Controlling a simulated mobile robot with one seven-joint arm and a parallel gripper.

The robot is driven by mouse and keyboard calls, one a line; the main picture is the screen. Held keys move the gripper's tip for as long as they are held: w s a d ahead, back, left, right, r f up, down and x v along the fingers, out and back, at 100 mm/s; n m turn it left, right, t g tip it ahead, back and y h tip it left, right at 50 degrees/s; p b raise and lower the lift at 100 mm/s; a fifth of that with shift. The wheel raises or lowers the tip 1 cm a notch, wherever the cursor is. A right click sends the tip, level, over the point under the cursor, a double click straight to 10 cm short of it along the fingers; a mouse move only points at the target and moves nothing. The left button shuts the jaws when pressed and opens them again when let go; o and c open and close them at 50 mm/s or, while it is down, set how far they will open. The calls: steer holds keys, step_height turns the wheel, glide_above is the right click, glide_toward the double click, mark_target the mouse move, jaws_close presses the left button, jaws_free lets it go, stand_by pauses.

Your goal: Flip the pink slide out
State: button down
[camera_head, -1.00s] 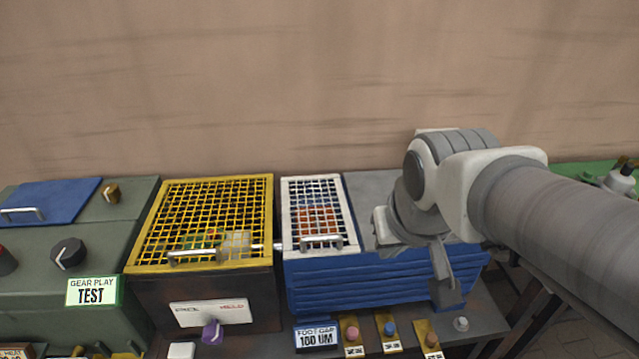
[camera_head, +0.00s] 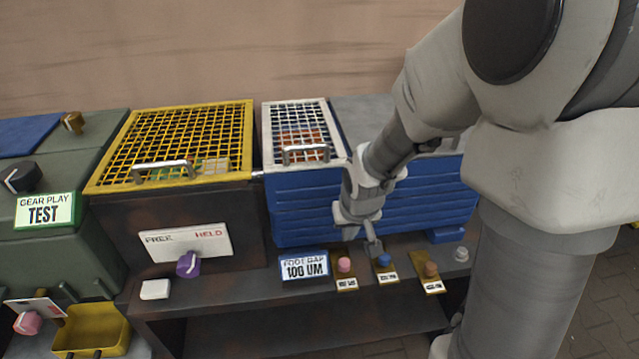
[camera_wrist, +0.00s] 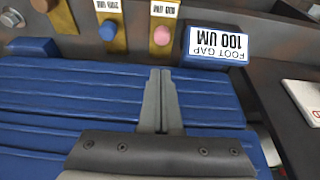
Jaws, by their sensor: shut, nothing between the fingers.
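The pink slide (camera_head: 344,265) is a pink knob on a brass plate with a small white label, on the dark front ledge below the blue louvred box. It also shows in the wrist view (camera_wrist: 162,36), upper middle. My gripper (camera_head: 374,248) points down in front of the blue box, near the pink and blue knobs. In the wrist view its grey fingers (camera_wrist: 160,74) are shut together and empty, with their tips just short of the pink knob. They are apart from it in the picture; the exact depth gap is unclear.
A blue-knob slide (camera_head: 384,260) and a brown-knob slide (camera_head: 431,270) sit right of the pink one. The FOOT GAP 100 UM sign (camera_head: 304,267) stands left. A purple knob (camera_head: 188,263) is farther left. Another pink knob (camera_head: 28,323) is at lower left.

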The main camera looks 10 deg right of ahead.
steer(key=shift+w+f, duration=0.1)
steer(key=shift+f, duration=0.65)
steer(key=shift+f+b, duration=0.3)
steer(key=b, duration=0.4)
glide_toward(342, 253)
steer(key=f, duration=0.5)
steer(key=shift+w+a, duration=0.2)
steer(key=shift+a, duration=0.2)
steer(key=shift+s, duration=0.15)
